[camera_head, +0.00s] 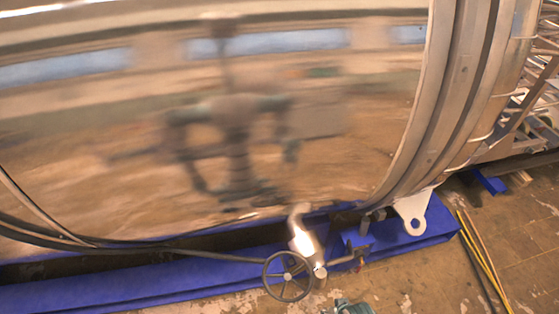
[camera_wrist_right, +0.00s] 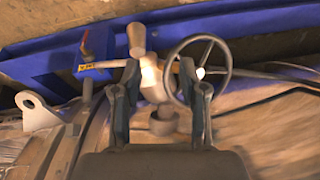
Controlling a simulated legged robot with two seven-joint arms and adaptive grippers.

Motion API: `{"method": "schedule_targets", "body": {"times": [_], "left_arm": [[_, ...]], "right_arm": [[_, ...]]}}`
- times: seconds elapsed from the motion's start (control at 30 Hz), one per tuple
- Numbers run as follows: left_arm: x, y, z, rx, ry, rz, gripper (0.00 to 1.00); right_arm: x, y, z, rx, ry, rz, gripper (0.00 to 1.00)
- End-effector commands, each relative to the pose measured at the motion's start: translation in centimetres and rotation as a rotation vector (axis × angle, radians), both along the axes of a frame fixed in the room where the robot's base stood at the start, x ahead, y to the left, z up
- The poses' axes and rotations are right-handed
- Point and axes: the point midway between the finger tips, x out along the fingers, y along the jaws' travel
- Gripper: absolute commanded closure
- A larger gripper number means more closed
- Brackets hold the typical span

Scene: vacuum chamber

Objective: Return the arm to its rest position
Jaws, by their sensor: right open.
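My right gripper (camera_wrist_right: 160,72) is open in the right wrist view, with its two dark fingers apart. Past the fingers is a pale metal pipe fitting (camera_wrist_right: 153,78) with a rounded end. No object is clearly held between the fingers; I cannot tell the exact distance to the fitting. The handwheel (camera_wrist_right: 198,70) lies behind and to the right of the right finger. In the head view the handwheel (camera_head: 287,276) and the bright pipe (camera_head: 302,236) stand by the blue frame. A small grey-green part at the bottom edge is probably my right arm. My left gripper is not in view.
The large shiny chamber (camera_head: 200,120) fills the head view and blurrily reflects my body. A blue base frame (camera_head: 130,290) runs below it. A white lug (camera_head: 413,211) sticks out at right. Yellow cables (camera_head: 478,248) lie on the brown floor (camera_head: 520,240).

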Motion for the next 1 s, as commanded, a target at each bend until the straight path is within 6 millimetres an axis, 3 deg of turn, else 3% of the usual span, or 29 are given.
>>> {"method": "schedule_targets", "body": {"times": [0.27,0.57,0.77,0.87,1.0], "left_arm": [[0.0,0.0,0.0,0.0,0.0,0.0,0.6],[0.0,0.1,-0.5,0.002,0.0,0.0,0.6],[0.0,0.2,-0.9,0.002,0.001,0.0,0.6],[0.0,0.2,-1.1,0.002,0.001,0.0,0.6],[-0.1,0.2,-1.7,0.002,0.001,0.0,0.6]], "right_arm": [[-4.5,-4.5,2.9,-0.156,-0.03,0.037,0.58],[-3.0,-4.1,-4.7,-0.151,0.001,0.043,0.58],[-2.9,-3.9,-11.3,-0.151,0.026,0.049,0.58],[-3.3,-3.9,-15.6,-0.152,0.043,0.053,0.58],[-5.5,-4.1,-23.7,-0.153,0.078,0.061,0.58]]}}
